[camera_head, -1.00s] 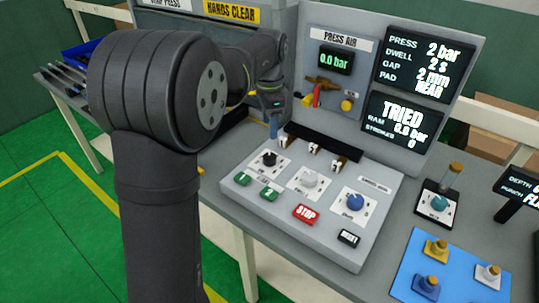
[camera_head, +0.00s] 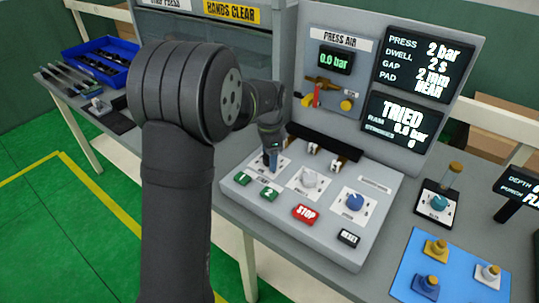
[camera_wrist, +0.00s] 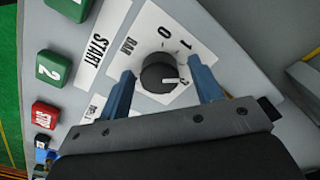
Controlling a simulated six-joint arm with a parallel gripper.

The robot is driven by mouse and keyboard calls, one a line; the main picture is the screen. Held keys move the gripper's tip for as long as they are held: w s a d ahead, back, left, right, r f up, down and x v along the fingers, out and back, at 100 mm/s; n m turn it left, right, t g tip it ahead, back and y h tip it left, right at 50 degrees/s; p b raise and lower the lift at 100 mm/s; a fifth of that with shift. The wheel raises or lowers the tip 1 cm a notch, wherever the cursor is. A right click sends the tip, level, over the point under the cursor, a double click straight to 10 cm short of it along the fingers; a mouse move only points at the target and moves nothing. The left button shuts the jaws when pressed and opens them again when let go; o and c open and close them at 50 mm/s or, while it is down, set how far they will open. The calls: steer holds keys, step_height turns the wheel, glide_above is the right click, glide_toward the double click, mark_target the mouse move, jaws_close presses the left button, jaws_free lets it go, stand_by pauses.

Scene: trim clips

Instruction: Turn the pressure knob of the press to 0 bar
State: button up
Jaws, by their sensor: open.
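The pressure knob (camera_wrist: 159,72) is black and round on a white plate marked BAR (camera_wrist: 150,45), seen in the wrist view. Its white pointer line points right and slightly down, away from the 0 and 1 marks at the top; the mark it faces is hidden by a finger. My gripper (camera_wrist: 160,68) is open, its two blue fingers on either side of the knob; I cannot tell whether they touch it. In the head view my gripper (camera_head: 270,160) is low over the left dial of the press panel (camera_head: 335,240) and largely covers the knob.
A white knob (camera_head: 310,179) and a blue knob (camera_head: 355,202) sit to the right. Green buttons (camera_head: 269,194), a red STOP button (camera_head: 305,213) and a black button (camera_head: 349,238) lie in front. The air display (camera_head: 335,61) reads 0.0 bar; the screen (camera_head: 430,65) reads PRESS 2 bar.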

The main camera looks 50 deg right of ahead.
steer(key=c, duration=1)
steer(key=shift+n, duration=0.5)
steer(key=n, duration=1.1)
steer(key=shift+n, duration=1.9)
